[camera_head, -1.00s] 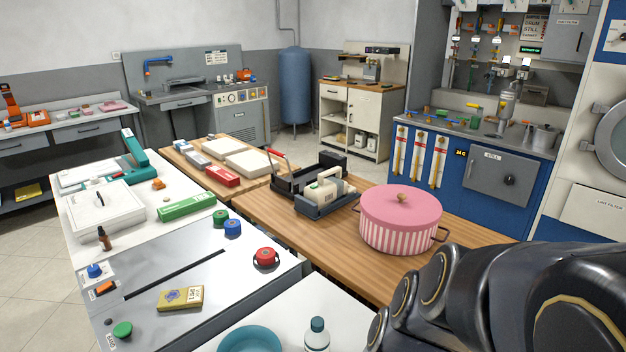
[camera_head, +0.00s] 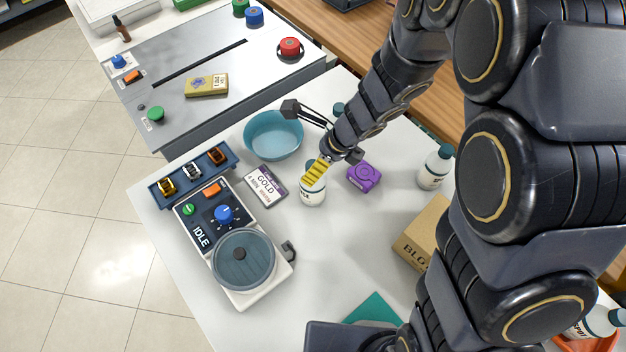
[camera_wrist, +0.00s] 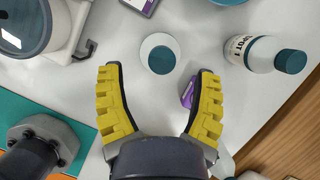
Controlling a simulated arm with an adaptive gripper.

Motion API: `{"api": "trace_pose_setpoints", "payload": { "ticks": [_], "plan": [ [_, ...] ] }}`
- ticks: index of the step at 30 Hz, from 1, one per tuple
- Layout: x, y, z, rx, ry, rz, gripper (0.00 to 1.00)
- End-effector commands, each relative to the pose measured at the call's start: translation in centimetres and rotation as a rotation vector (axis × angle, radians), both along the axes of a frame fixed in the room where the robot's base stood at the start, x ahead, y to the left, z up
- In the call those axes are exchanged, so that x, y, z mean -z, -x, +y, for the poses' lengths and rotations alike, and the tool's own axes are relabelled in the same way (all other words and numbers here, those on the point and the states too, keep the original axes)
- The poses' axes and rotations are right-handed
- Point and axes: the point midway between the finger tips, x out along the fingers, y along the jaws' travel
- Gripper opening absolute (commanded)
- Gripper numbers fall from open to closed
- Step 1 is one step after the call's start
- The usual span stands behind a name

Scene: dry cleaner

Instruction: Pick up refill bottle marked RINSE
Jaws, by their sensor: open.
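A white bottle with a teal cap (camera_head: 313,196) stands on the white counter, partly hidden by my gripper (camera_head: 318,172). In the wrist view this bottle (camera_wrist: 161,56) shows from above, between and slightly beyond the open yellow fingers (camera_wrist: 158,72). No contact shows, and its label cannot be read. Another teal-capped white bottle (camera_head: 435,167) stands further right. A third (camera_head: 338,110) is mostly hidden behind my arm; a labelled bottle (camera_wrist: 255,51) shows at right in the wrist view. I cannot make out the word RINSE on any of them.
A teal bowl (camera_head: 273,135) is behind. A dial device marked IDLE (camera_head: 228,218) is at left, a cardboard box (camera_head: 414,236) at right. Counter in front of the bottle is clear.

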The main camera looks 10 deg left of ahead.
Motion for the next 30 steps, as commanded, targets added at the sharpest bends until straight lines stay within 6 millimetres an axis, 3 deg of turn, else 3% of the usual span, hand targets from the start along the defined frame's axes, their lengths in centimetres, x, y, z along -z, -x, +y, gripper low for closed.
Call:
{"api": "trace_pose_setpoints", "payload": {
  "ticks": [3, 9, 19, 21, 24, 30],
  "plan": [
    [1.6, -0.4, 0.6, -0.002, -0.004, 0.006, 0.65],
    [3.0, -0.6, 1.2, -0.003, -0.004, 0.003, 0.65],
    [3.2, -0.7, 1.2, -0.003, 0.000, 0.000, 0.65],
    [3.2, -0.7, 1.2, -0.003, 0.000, 0.000, 0.35],
    [3.2, -0.7, 1.2, -0.002, -0.001, 0.000, 0.00],
    [3.2, -0.7, 1.2, -0.003, -0.001, 0.001, 0.00]
  ]
}}
